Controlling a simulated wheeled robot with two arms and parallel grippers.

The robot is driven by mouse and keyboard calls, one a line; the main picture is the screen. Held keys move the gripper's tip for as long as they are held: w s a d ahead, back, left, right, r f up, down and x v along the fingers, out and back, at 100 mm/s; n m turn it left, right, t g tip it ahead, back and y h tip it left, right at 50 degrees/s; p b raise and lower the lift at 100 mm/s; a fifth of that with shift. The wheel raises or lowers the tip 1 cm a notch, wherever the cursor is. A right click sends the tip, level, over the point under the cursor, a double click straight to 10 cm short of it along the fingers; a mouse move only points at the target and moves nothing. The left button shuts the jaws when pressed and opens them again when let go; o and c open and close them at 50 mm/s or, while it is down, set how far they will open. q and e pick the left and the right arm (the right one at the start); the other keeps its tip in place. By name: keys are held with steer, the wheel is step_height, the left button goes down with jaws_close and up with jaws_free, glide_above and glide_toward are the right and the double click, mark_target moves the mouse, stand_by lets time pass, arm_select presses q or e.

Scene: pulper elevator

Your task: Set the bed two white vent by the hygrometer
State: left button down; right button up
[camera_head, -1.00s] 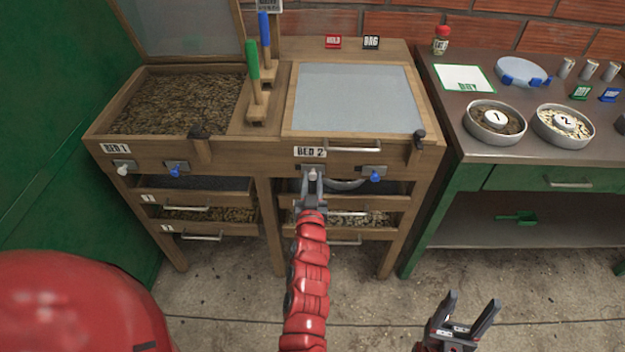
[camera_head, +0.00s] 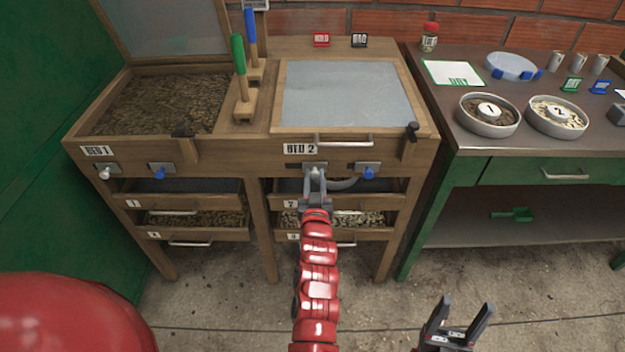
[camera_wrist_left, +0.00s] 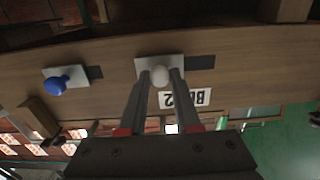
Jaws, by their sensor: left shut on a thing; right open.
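The bed two white vent (camera_head: 314,169) is a small metal plate with a white knob, on the front rail under the BED 2 label (camera_head: 300,149). A dark slot shows to the left of its plate. My left gripper (camera_head: 315,181) is shut on the white knob. In the left wrist view the knob (camera_wrist_left: 159,75) sits between the fingertips, with the dark slot to its right. My right gripper (camera_head: 461,318) is open and empty, low above the floor. A grey framed device (camera_head: 255,4) behind the brushes is cut off at the top; I cannot tell if it is the hygrometer.
A blue-knobbed vent (camera_head: 368,173) is right of the white one. Bed 1 has its own white knob (camera_head: 104,174) and blue knob (camera_head: 159,173). Below are drawers with handles (camera_head: 359,212). A green-framed bench (camera_head: 482,170) with bowls stands at the right.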

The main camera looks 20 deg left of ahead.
arm_select(q)
steer(key=c, duration=0.6)
jaws_free()
steer(key=shift+d, duration=0.25)
steer(key=shift+c, duration=0.2)
steer(key=shift+s, duration=0.1)
steer(key=p+v, duration=0.5)
steer(key=v, duration=1.2)
steer(key=shift+s+r, duration=0.1)
steer(key=shift+r, duration=0.1)
